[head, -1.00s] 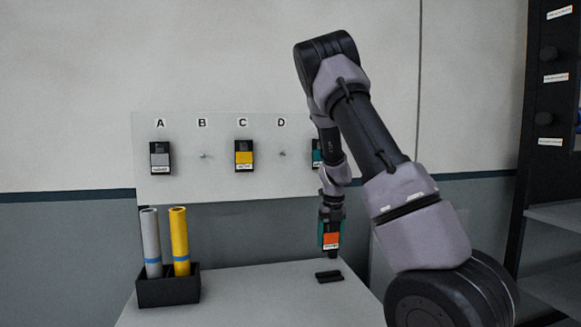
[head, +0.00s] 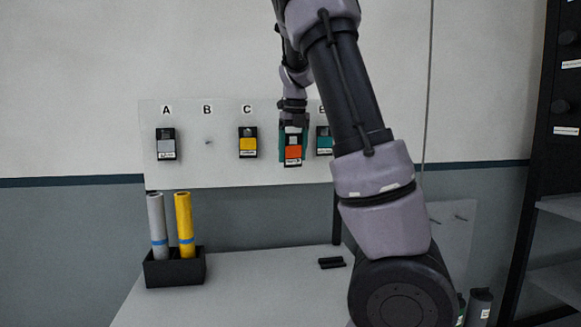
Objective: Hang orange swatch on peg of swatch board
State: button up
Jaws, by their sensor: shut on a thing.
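The orange swatch (head: 293,153) is a dark card with an orange patch and a white label strip. My gripper (head: 292,124) is shut on its top end, and the swatch hangs upright below it. The swatch is in front of the white swatch board (head: 225,174), in the column right of C, where the arm and gripper hide the letter D and its peg. I cannot tell whether the swatch touches the board or the peg. The empty peg under B (head: 208,142) shows.
A grey swatch (head: 166,144) hangs under A, a yellow swatch (head: 248,142) under C and a teal swatch (head: 324,141) under E. A black box (head: 175,270) with grey and yellow rolls stands on the table (head: 250,295). A small black holder (head: 332,263) lies right.

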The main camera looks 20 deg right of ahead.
jog(key=w, duration=0.6)
jog(key=shift+w, duration=0.3)
jog(key=o, duration=1.2)
jog(key=shift+a+f, duration=0.15)
jog(key=shift+a, duration=0.2)
jog(key=shift+o, duration=0.2)
jog(key=shift+s+d+r, duration=0.85)
jog(key=shift+s+r, duration=0.4)
jog(key=shift+r, duration=4.1)
jog(key=s+a+f+n+t, duration=0.2)
jog(key=s+a+n, duration=0.1)
jog(key=s+n, duration=0.6)
jog(key=s+a+f+n+t+y, duration=0.1)
jog(key=s+a+f+n+t, duration=0.1)
jog(key=s+n, duration=0.8)
jog(key=s+a+f+n+t+y, duration=0.1)
jog(key=s+a+f+n, duration=0.2)
jog(key=s+n, duration=0.7)
jog(key=shift+s+a+f+n+t, duration=0.15)
jog(key=shift+s+a+n+t, duration=0.2)
jog(key=shift+a+n, duration=0.75)
